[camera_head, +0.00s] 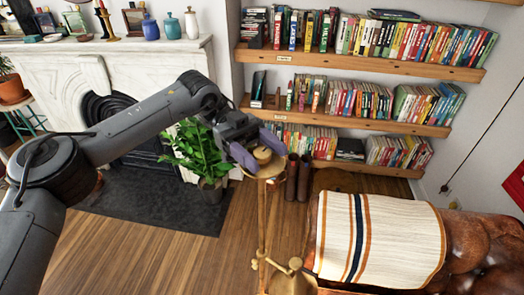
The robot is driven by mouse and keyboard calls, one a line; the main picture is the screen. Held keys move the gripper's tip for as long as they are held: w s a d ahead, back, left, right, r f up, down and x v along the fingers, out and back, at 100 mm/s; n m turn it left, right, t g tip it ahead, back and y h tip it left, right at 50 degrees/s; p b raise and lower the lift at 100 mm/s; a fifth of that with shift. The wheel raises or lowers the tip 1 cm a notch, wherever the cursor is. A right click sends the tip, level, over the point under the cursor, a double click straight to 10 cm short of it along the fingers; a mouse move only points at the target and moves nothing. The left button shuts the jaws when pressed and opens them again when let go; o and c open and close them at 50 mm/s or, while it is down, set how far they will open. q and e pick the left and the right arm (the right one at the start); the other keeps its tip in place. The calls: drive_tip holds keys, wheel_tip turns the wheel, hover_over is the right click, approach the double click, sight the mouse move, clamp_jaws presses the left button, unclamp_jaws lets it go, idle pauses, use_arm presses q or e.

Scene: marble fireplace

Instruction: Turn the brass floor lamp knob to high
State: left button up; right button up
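The brass floor lamp (262,225) stands in the lower middle of the head view, with a thin upright pole. A round brass knob (262,155) sits on a wider disc at its top. My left gripper (259,150) reaches in from the left and is at the knob. Its purple fingers are on either side of the knob, one to the left and one at the upper right. I cannot tell whether both fingers press on it. The knob's setting cannot be read. My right gripper is not in view.
A brown leather seat with a striped throw (380,240) is right of the lamp. A potted plant (200,155) and dark cylinders (298,178) stand behind it. Bookshelves (360,125) line the back wall; a white fireplace (60,75) is at left. Wooden floor (180,255) is clear at lower left.

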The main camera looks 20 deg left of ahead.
use_arm(q)
drive_tip(key=p+v, duration=0.1)
drive_tip(key=v, duration=1)
idle(0.3)
idle(0.5)
